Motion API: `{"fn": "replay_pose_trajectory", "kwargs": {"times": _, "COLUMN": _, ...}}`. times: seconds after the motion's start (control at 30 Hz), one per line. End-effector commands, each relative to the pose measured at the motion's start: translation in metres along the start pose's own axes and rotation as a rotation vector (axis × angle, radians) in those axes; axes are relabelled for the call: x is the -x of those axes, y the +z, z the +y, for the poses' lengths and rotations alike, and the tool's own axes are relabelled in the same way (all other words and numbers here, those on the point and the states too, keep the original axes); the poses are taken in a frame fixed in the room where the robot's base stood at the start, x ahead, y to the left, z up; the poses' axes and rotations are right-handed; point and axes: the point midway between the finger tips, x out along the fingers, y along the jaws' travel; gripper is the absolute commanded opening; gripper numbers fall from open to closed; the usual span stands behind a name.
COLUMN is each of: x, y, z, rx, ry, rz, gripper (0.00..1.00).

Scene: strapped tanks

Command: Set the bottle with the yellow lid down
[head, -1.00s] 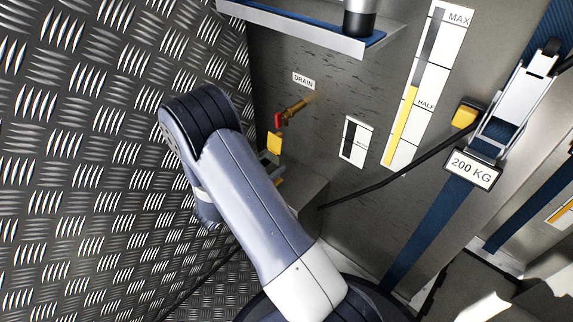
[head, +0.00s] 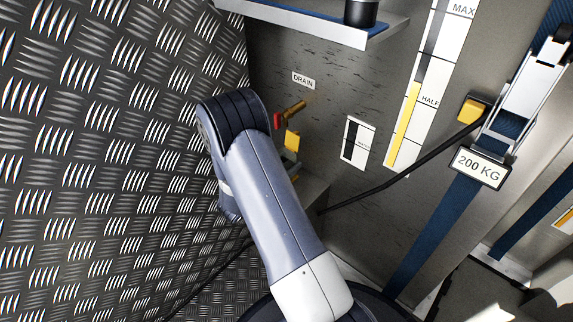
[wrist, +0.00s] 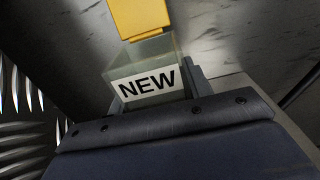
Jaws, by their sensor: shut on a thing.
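The bottle with the yellow lid shows in the wrist view, with its yellow lid (wrist: 140,17) at the top and its clear, greenish body (wrist: 150,52) below. A white label on it reads NEW (wrist: 147,84). My gripper (wrist: 157,92) is shut on the bottle's lower part, and my wrist hides its base. In the head view the bottle (head: 291,142) stands out beyond my wrist, roughly upright, just below the drain tap (head: 289,114). My arm hides most of the gripper there. I cannot tell whether the bottle touches anything beneath it.
A grey ledge (head: 314,192) juts from the tank wall beside my gripper. A diamond-plate wall (head: 110,150) rises on the left. A black hose (head: 385,184) runs to the right. A shelf (head: 320,27) overhangs above. A blue strap (head: 440,225) crosses the tank.

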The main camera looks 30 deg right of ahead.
Motion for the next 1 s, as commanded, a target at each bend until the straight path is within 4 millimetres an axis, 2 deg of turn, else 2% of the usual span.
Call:
{"fn": "replay_pose_trajectory", "kwargs": {"times": 0.1, "x": 0.000, "y": -0.004, "z": 0.000, "rx": 0.000, "ry": 0.000, "rz": -0.001, "gripper": 0.15}}
{"fn": "replay_pose_trajectory", "kwargs": {"times": 0.13, "x": 0.000, "y": -0.004, "z": 0.000, "rx": 0.001, "ry": 0.000, "rz": 0.000, "gripper": 0.48}}
{"fn": "replay_pose_trajectory", "kwargs": {"times": 0.4, "x": 0.000, "y": -0.003, "z": 0.000, "rx": 0.000, "ry": 0.000, "rz": 0.000, "gripper": 0.69}}
{"fn": "replay_pose_trajectory", "kwargs": {"times": 0.73, "x": 0.002, "y": 0.002, "z": 0.000, "rx": 0.000, "ry": 0.001, "rz": 0.000, "gripper": 0.69}}
{"fn": "replay_pose_trajectory", "kwargs": {"times": 0.87, "x": 0.021, "y": 0.002, "z": 0.001, "rx": 0.003, "ry": 0.005, "rz": 0.000, "gripper": 0.69}}
{"fn": "replay_pose_trajectory", "kwargs": {"times": 1.0, "x": 0.050, "y": 0.003, "z": 0.002, "rx": 0.002, "ry": 0.006, "rz": 0.000, "gripper": 0.69}}
